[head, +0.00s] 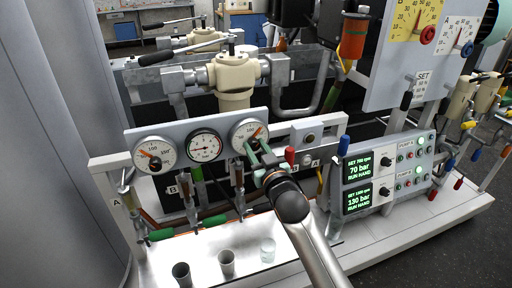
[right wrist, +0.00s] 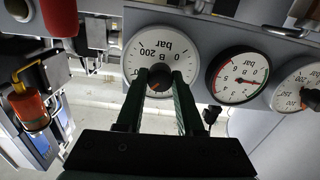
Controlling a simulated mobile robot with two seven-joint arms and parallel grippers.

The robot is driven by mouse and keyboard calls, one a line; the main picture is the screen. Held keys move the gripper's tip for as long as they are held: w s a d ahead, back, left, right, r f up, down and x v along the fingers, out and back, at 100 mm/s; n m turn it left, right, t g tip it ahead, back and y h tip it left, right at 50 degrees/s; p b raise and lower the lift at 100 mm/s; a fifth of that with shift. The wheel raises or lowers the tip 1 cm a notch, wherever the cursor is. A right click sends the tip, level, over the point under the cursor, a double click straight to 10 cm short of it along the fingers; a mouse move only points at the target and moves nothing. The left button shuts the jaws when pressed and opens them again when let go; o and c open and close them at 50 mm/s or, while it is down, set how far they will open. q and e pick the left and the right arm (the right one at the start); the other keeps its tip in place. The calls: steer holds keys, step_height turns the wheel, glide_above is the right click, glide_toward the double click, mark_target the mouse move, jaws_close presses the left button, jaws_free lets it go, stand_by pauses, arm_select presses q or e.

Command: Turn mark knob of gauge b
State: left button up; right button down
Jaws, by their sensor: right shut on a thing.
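Gauge b (head: 240,127) is the rightmost of three round dials on the grey panel in the head view. In the right wrist view its white face (right wrist: 135,55) shows upside down, marked B and bar. Its dark mark knob (right wrist: 160,72) stands at the middle of the dial. My right gripper (head: 256,148) reaches up to this gauge from below. In the right wrist view its two green fingers (right wrist: 160,78) are shut on the knob, one on each side. The fingers hide part of the dial and pointer. My left gripper is not in view.
Two other gauges, a small middle one (head: 204,146) and a large left one (head: 153,155), sit beside it. A red-topped lever (head: 290,155) stands close right of my gripper. Below are green valve handles (head: 212,220) and small cups (head: 227,262). A control box (head: 385,172) stands right.

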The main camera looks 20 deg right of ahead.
steer(key=shift+f, duration=0.1)
steer(key=c, duration=0.5)
jaws_free()
steer(key=shift+c, duration=0.2)
steer(key=shift+s, duration=0.1)
steer(key=s, duration=1.2)
steer(key=shift+s+d+b, duration=0.2)
steer(key=shift+d+b, duration=0.05)
steer(key=shift+b, duration=0.1)
steer(key=s+f+g+p, duration=0.1)
steer(key=s+f+g, duration=0.2)
steer(key=s+f, duration=0.4)
steer(key=s+a+f+g+y, duration=0.1)
steer(key=s+f+g, duration=0.2)
steer(key=s+f, duration=0.4)
steer(key=s+a+f+n+g+p, duration=0.1)
steer(key=s+f, duration=0.6)
steer(key=f, duration=0.9)
steer(key=shift+s+f+g+y+p, duration=0.15)
steer(key=shift+g+y+p, duration=0.2)
steer(key=shift+g, duration=0.55)
